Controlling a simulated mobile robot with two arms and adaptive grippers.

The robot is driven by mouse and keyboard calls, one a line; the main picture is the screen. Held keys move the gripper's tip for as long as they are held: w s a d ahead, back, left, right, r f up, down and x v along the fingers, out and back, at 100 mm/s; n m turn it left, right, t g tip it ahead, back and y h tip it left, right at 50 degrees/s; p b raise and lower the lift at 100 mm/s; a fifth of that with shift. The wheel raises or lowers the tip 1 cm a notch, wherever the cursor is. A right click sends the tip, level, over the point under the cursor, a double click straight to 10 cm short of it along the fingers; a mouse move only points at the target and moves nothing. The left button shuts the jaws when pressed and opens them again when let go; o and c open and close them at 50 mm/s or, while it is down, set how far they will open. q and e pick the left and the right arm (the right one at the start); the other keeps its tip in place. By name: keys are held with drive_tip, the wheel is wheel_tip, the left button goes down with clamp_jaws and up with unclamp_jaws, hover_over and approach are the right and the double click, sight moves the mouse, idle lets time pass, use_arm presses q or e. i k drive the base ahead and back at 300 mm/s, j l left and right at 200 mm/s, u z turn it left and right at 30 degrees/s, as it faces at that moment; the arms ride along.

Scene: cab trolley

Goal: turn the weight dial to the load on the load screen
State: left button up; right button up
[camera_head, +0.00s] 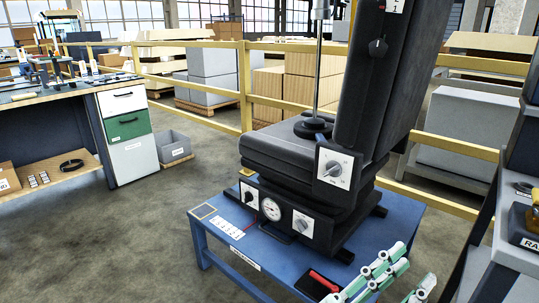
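A black cab seat (276,150) stands on a blue table (375,236). A white plate on its side carries a grey dial (333,169) with small marks. The base front has a black knob (249,197), a round gauge (270,209) and a second grey dial (302,225). The marks are too small to read, so I cannot tell which is the weight dial. I cannot make out a load screen. My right gripper is out of view.
A red-handled tool in a black tray (320,283) lies at the table's front edge. A dark shelf unit (507,238) stands close on the right. Yellow rails (245,88) run behind. A workbench (70,91) is at left, with open floor between.

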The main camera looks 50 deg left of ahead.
sight(248, 197)
drive_tip(key=j, duration=1.5)
drive_tip(key=j+u, duration=0.1)
drive_tip(key=j, duration=1.4)
drive_tip(key=i+j, duration=0.15)
drive_tip(key=j, duration=1.35)
drive_tip(key=k+u, duration=0.05)
